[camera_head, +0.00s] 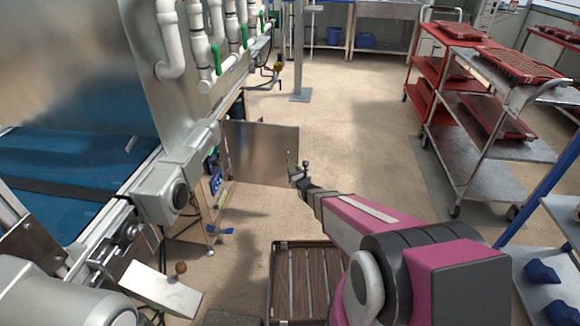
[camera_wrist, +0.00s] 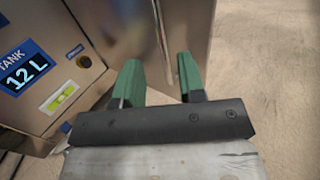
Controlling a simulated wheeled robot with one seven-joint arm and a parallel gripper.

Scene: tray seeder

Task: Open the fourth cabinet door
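A metal cabinet door (camera_head: 262,153) stands swung out from the machine's side in the head view, left of centre. My gripper (camera_head: 298,169) is at the door's right, free edge. In the wrist view, the two green fingers of my gripper (camera_wrist: 159,82) are spread apart with a gap between them. The shiny door panel (camera_wrist: 196,30) rises beyond and between the fingers. A thin upright strip shows on it above the gap. I cannot tell whether a finger touches the door.
A slatted crate (camera_head: 305,243) lies on the floor in front of me. Red and grey trolleys (camera_head: 480,150) stand to the right. A metal post (camera_head: 299,60) rises behind the door. The floor between the door and the trolleys is clear.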

